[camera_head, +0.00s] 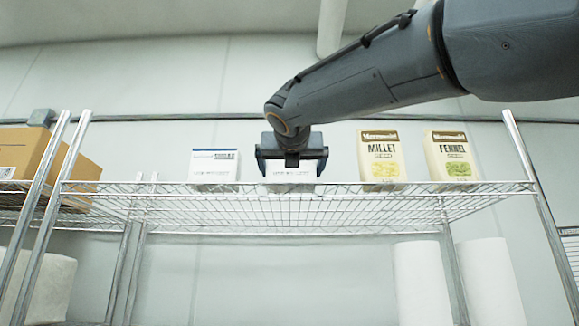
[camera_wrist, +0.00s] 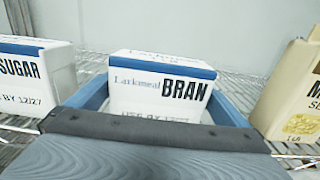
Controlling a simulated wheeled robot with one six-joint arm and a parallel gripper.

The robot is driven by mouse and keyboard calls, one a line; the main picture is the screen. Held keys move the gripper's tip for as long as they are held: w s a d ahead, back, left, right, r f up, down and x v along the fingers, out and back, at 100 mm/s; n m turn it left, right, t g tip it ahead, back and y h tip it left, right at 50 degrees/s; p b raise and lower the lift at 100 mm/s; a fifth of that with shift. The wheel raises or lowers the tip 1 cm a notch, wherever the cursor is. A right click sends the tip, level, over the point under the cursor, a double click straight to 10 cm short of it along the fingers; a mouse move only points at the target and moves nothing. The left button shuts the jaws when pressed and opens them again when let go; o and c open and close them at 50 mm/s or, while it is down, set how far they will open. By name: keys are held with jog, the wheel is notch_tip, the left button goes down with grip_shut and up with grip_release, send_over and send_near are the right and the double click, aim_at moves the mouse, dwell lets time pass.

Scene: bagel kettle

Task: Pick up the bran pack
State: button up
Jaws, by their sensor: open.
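The bran pack (camera_wrist: 160,85) is a white box with a blue band and the word BRAN. It stands upright on the wire shelf, straight ahead in the wrist view. In the head view its lower part (camera_head: 290,188) shows below my gripper, which hides the rest. My gripper (camera_head: 292,168) is open. In the wrist view its blue fingers (camera_wrist: 160,105) lie to the left and right of the pack's lower part. I cannot tell whether either finger touches it.
A white and blue sugar pack (camera_wrist: 32,75) stands to the left; it also shows in the head view (camera_head: 214,168). A millet pack (camera_head: 382,160) and a fennel pack (camera_head: 452,158) stand to the right. The wire shelf (camera_head: 330,200) is bare in front. A cardboard box (camera_head: 50,160) is at the far left.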

aim_at(291, 172)
jog(key=w+p, duration=0.1)
jog(key=w, duration=0.2)
jog(key=shift+w+r, duration=0.1)
jog(key=shift+w, duration=0.15)
jog(key=c, duration=0.9)
jog(key=shift+s, duration=0.1)
jog(key=shift+c, duration=1.1)
jog(key=shift+r, duration=0.1)
